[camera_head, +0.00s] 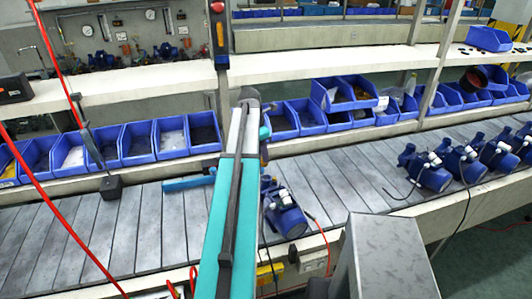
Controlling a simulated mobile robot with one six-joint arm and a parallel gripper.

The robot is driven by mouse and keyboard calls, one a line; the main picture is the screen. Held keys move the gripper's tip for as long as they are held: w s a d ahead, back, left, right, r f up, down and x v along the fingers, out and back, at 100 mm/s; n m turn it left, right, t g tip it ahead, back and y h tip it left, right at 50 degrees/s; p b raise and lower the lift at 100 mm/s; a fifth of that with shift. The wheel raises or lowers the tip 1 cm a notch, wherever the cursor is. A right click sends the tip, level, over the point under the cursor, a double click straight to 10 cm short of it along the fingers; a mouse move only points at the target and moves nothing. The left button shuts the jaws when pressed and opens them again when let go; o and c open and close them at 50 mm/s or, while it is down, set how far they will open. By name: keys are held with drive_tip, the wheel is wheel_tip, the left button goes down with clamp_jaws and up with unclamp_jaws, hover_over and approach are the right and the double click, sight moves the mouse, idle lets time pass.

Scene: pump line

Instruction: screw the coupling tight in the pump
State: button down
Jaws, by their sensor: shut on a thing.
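A blue pump (286,213) with pale fittings on its left side lies on the slatted conveyor (335,190), just right of my teal arm. My arm rises through the middle of the picture and covers the area left of this pump. My gripper is hidden behind the arm, so its jaws and anything in them do not show. I cannot make out the coupling or the pump's opening. A dark cable lies at the pump's left side, and a red line runs from its right.
Several similar blue pumps (432,172) stand at the right of the conveyor. Blue bins (137,143) line its far side. A blue bar (188,183) lies left of my arm.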

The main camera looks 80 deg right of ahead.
drive_tip(key=shift+s+d, duration=0.1)
drive_tip(key=shift+s, duration=0.45)
drive_tip(key=shift+f, duration=0.1)
drive_tip(key=shift+f+b, duration=1.25)
drive_tip(key=shift+f, duration=1.85)
drive_tip(key=shift+f, duration=0.15)
drive_tip(key=c, duration=1.6)
unclamp_jaws()
drive_tip(key=shift+o, duration=0.2)
drive_tip(key=shift+w, duration=0.1)
